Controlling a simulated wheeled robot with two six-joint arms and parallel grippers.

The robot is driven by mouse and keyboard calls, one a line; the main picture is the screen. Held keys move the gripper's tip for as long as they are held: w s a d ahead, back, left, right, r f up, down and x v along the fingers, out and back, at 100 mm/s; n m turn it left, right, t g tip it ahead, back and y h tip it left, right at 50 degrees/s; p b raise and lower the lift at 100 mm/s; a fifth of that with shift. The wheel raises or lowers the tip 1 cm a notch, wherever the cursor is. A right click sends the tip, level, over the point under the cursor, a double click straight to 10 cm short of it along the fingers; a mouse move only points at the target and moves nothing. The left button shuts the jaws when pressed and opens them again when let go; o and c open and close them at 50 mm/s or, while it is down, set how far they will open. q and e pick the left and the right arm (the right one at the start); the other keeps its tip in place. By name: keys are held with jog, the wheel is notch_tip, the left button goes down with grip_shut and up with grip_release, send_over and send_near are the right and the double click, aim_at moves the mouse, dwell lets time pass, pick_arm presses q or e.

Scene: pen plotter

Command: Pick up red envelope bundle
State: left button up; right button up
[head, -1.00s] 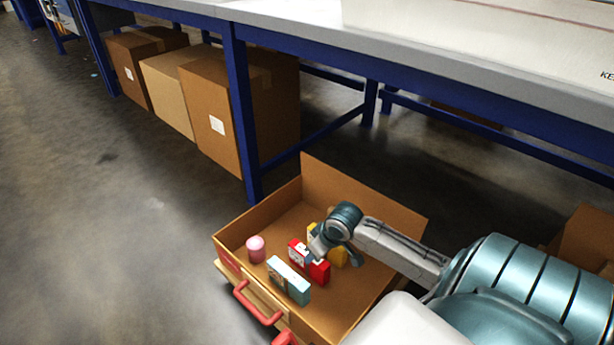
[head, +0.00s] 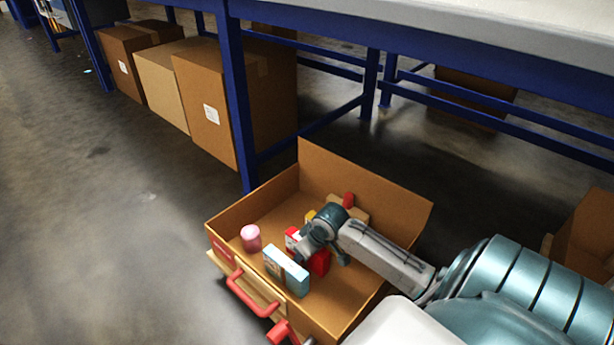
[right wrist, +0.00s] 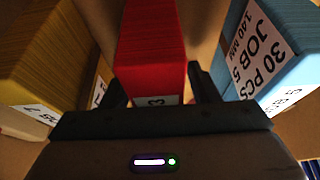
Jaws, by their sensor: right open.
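The red envelope bundle (head: 320,262) stands in an open brown drawer-like box (head: 380,191), partly hidden by my right gripper. In the right wrist view the red bundle (right wrist: 151,45) lies between the two fingers of my right gripper (right wrist: 153,92). The gripper is open, with one finger on each side of the bundle; a small gap shows at the right finger. A white label shows at the bundle's near end. My left gripper is not in view.
A light blue bundle (head: 286,271) stands close beside the red one, and also shows in the right wrist view (right wrist: 285,45). A yellow bundle (right wrist: 45,50) is on the other side. A pink cylinder (head: 251,238) stands at the box's left. Blue table legs (head: 238,110) rise behind.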

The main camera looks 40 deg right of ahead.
jog(key=shift+r, duration=0.1)
jog(key=shift+c, duration=0.4)
jog(key=c, duration=1.1)
jog(key=shift+o, duration=0.2)
